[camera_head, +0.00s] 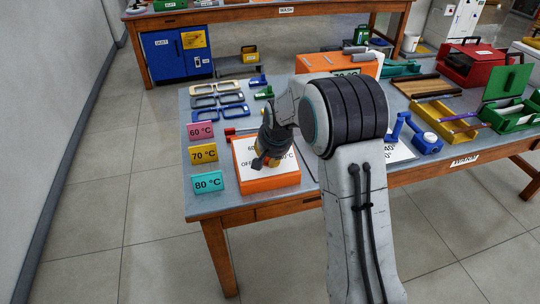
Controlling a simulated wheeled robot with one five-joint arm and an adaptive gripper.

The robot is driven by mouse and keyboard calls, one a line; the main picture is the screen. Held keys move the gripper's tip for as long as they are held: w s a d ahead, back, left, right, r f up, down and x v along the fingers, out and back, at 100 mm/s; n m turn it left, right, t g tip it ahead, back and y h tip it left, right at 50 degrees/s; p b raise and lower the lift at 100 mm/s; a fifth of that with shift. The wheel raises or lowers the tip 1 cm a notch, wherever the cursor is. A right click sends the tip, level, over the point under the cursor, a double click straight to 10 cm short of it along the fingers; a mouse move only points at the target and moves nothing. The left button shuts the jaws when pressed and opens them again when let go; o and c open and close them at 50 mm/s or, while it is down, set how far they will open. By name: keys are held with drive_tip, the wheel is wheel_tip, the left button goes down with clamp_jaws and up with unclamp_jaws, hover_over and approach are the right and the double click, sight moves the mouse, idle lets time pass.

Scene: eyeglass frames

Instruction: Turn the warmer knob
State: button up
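The warmer (268,184) is an orange box with a white top, near the front left of the table. Its top shows printed marks, among them "60" and "OFF". My gripper (262,158) is low over the middle of this top, pointing down. The gripper covers the middle of the dial face, so the knob cannot be made out clearly. Whether the fingers touch the knob, or are open or shut on it, cannot be told.
Temperature cards for 60 °C (200,131), 70 °C (204,153) and 80 °C (208,182) stand left of the warmer. Several eyeglass frames (217,100) lie behind them. A blue hand-cranked device (427,143) and a green bin (510,115) stand right of my arm.

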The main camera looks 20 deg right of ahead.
clamp_jaws()
drive_tip(key=shift+n+b, duration=0.3)
drive_tip(key=shift+b, duration=0.05)
drive_tip(key=shift+w+n+b, duration=0.1)
drive_tip(key=shift+n+b, duration=0.4)
drive_tip(key=shift+n, duration=0.1)
drive_tip(key=shift+n+b, duration=0.4)
drive_tip(key=shift+n, duration=0.5)
drive_tip(key=n, duration=0.3)
drive_tip(key=shift+w+r+n, duration=0.1)
drive_tip(key=shift+n, duration=0.2)
drive_tip(key=n+b, duration=0.1)
drive_tip(key=n, duration=0.2)
drive_tip(key=shift+a+n, duration=0.15)
drive_tip(key=shift+n, duration=0.15)
drive_tip(key=n+b, duration=0.1)
drive_tip(key=n, duration=0.5)
drive_tip(key=shift+w+a+b, duration=0.1)
drive_tip(key=shift+a+b, duration=0.05)
drive_tip(key=shift+b, duration=0.25)
drive_tip(key=n, duration=0.5)
drive_tip(key=shift+a, duration=0.1)
drive_tip(key=shift+n, duration=0.4)
